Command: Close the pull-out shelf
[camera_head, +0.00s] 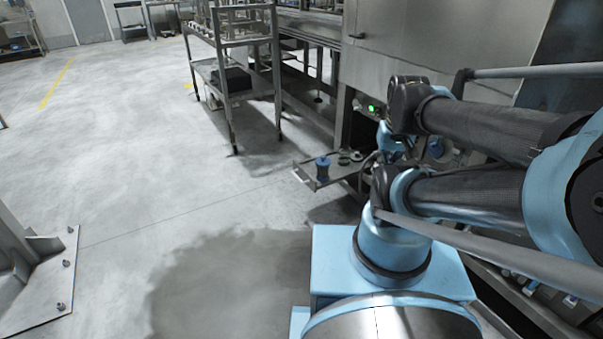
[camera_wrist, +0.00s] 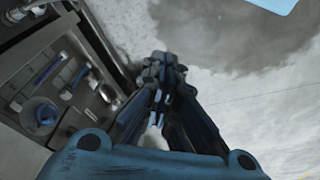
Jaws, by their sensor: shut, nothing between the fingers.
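The pull-out shelf (camera_head: 332,177) juts out to the left from the lower front of the large grey machine in the head view. It is a flat metal tray with a bar along its outer edge. A blue container (camera_head: 322,169) and small dark round items stand on it. Its inner end is hidden behind my arm. My gripper (camera_wrist: 166,70) shows in the wrist view, its dark fingers together and empty above the floor. In the head view my arm hides most of it, so I cannot tell its gap to the shelf.
The grey machine (camera_head: 440,45) rises behind my arm, with a green light (camera_head: 371,108) on its lower front. A metal rack (camera_head: 236,42) stands left of it. A bolted metal foot (camera_head: 40,285) is at the lower left. The floor (camera_head: 130,140) between is clear.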

